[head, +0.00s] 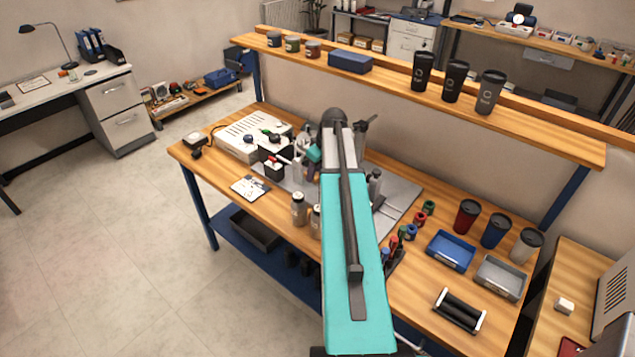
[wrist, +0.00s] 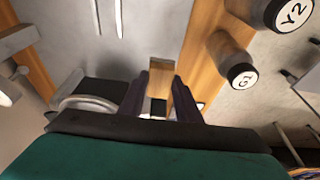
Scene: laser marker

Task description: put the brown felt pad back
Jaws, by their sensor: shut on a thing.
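In the wrist view my gripper (wrist: 160,88) has its two dark fingers close together. Between them shows a small flat brown piece, which I take to be the brown felt pad (wrist: 158,75); the fingers and glare hide much of it. In the head view my teal arm reaches over the workbench (head: 224,166) and covers the middle of it. The gripper end is by the grey plate behind the arm, and the pad cannot be made out there. The pad's own place cannot be told in either view.
Bottles marked G1 (wrist: 243,76) and Y2 (wrist: 290,14) are close on the right in the wrist view. A white machine (head: 250,135) stands left of my arm. A blue tray (head: 450,251), a grey tray (head: 500,278) and several cups are on the right.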

